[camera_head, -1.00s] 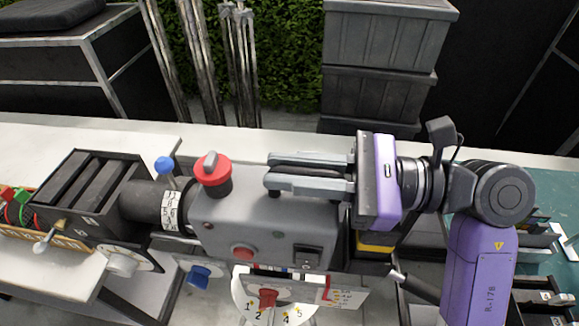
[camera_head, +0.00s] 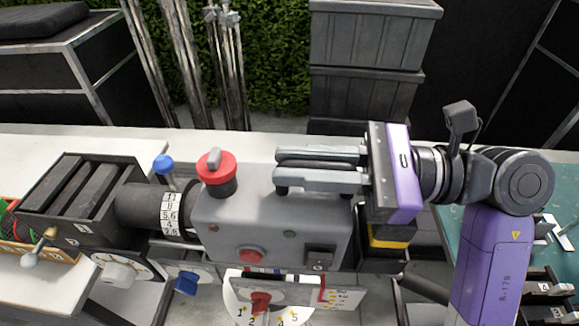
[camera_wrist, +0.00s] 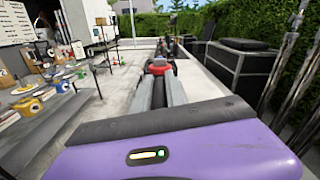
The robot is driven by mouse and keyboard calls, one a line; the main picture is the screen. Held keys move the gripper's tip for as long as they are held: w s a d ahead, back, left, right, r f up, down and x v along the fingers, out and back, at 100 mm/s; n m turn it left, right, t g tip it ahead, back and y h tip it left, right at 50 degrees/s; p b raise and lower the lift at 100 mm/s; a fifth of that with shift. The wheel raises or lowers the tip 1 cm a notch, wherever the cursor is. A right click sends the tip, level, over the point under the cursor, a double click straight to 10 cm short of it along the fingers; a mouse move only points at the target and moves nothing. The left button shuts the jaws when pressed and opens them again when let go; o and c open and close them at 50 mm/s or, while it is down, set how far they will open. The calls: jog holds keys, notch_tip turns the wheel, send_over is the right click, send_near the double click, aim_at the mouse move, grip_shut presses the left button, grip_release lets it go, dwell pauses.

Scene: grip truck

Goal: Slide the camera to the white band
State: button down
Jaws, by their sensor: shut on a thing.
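The grey camera (camera_head: 270,225) sits at the middle of the head view, with a red knob (camera_head: 215,172) on top and a black lens barrel (camera_head: 137,205) pointing left. A white band (camera_head: 172,212) with black numbers goes round the lens barrel. My gripper (camera_head: 280,170) reaches in from the right, its two fingers level over the camera's top and close together. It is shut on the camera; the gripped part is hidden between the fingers. The fingers and the red knob (camera_wrist: 158,68) also show in the wrist view.
A black slatted box (camera_head: 75,195) stands left of the lens. A white dial (camera_head: 235,300) with a red pointer is below the camera. A blue ball knob (camera_head: 163,163) stands behind the lens. Stacked grey crates (camera_head: 370,60) and metal poles (camera_head: 190,60) stand behind the white counter (camera_head: 110,140).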

jog(key=c, duration=1.4)
grip_release()
jog(key=shift+a, duration=0.1)
jog(key=shift+o, duration=0.2)
jog(key=d+b, duration=0.2)
jog(key=d, duration=0.4)
jog(key=shift+s+d+f, duration=0.1)
jog(key=shift+d, duration=0.1)
jog(key=shift+d+b, duration=0.35)
jog(key=shift+d, duration=0.4)
